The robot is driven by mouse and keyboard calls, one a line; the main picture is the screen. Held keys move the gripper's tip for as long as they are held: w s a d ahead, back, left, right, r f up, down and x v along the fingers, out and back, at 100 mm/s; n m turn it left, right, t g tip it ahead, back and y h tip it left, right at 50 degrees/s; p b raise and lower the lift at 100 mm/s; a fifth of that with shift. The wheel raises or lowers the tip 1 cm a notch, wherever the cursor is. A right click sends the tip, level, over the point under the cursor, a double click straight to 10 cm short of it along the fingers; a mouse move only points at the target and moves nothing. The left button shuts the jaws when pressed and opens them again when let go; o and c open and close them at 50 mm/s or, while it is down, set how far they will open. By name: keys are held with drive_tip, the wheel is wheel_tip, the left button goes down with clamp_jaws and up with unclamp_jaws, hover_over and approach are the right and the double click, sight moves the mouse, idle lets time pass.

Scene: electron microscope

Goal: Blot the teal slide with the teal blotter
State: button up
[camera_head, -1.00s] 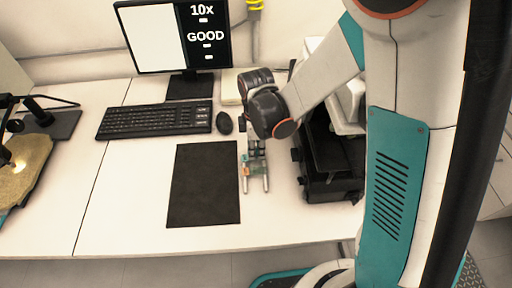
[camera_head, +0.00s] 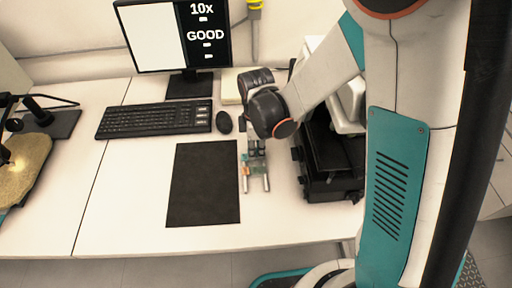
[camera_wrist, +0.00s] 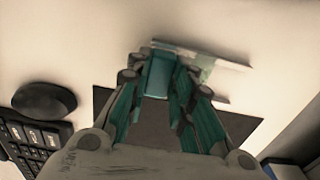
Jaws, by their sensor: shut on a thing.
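My gripper (camera_wrist: 158,88) points down at the desk, with its fingers shut on the teal blotter (camera_wrist: 158,74), a small teal block between the fingertips. In the head view my gripper (camera_head: 254,152) is over the back end of a small rack with two silver rods (camera_head: 266,183). A pale teal slide (camera_head: 257,171) appears to lie across the rods; its greenish edge also shows beside the blotter in the wrist view (camera_wrist: 206,66). The fingers hide part of the rack. I cannot tell whether the blotter touches the slide.
A dark mat (camera_head: 203,185) lies just left of the rack. A black microscope base (camera_head: 330,160) stands close on the right. A mouse (camera_head: 224,122), keyboard (camera_head: 155,120) and monitor (camera_head: 185,35) are behind and left. The desk front is clear.

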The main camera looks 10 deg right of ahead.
drive_tip(key=o, duration=0.8)
drive_tip(key=shift+o, duration=0.2)
wheel_tip(320, 180, up, 12)
idle(1.9)
